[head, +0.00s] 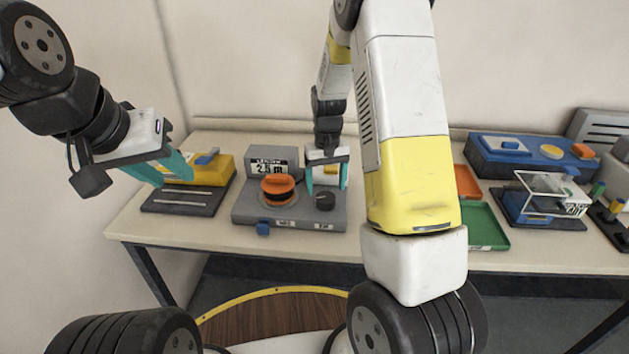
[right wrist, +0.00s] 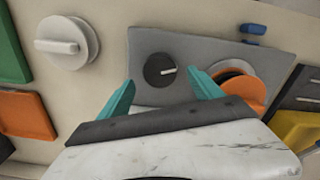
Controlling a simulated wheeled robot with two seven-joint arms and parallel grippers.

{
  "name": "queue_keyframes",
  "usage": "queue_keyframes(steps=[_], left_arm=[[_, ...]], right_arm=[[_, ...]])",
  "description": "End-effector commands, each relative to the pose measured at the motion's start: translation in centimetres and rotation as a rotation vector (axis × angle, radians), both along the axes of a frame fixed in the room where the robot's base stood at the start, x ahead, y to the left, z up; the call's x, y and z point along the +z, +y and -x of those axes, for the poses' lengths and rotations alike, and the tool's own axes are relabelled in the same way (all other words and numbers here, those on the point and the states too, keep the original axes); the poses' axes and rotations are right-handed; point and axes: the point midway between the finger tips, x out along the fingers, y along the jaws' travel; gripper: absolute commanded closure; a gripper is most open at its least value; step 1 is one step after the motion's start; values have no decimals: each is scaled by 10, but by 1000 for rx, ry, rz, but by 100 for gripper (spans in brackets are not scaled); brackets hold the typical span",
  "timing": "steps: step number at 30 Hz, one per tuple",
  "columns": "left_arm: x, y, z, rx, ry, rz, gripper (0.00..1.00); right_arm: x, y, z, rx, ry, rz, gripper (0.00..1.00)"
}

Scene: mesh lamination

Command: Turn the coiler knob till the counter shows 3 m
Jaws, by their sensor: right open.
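The grey coiler (head: 248,213) stands on the table, its counter display (head: 270,166) reading about 2.5 m in small characters. The dark round coiler knob (head: 325,201) is at its right side. In the right wrist view the knob (right wrist: 158,71) has a white pointer mark and lies between and beyond my fingertips. My right gripper (head: 327,184) is open, with its teal fingers just behind and above the knob. Its fingers also show in the right wrist view (right wrist: 161,78), apart and empty; I cannot tell whether they touch the knob. My left gripper (head: 172,180) is open and empty at the left.
An orange spool (head: 278,184) sits on the coiler beside the knob. Orange (head: 468,182) and green (head: 485,228) trays, a blue device (head: 520,160) and a clear-framed fixture (head: 540,205) are to the right.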

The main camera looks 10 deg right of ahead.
Motion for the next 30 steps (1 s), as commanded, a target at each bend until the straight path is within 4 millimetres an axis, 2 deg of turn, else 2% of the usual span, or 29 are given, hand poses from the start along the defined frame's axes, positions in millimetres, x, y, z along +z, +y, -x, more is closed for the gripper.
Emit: queue_keyframes(steps=[3, 7, 18, 27, 28, 30], left_arm=[[0, 0, 0, 0, 0, 0, 64], [0, 0, 0, 0, 0, 0, 64], [0, 0, 0, 0, 0, 0, 64], [0, 0, 0, 0, 0, 0, 64], [0, 0, 0, 0, 0, 0, 64], [0, 0, 0, 0, 0, 0, 64]], right_arm=[[-20, 0, 1, 0, 4, -1, 25], [-33, 1, 1, 0, 3, -1, 25], [-40, 1, 1, 0, 0, -1, 25], [-40, 1, 1, 0, 0, -1, 84], [-40, 1, 1, 0, 0, -1, 87], [-39, 1, 1, -9, 0, -1, 87]])
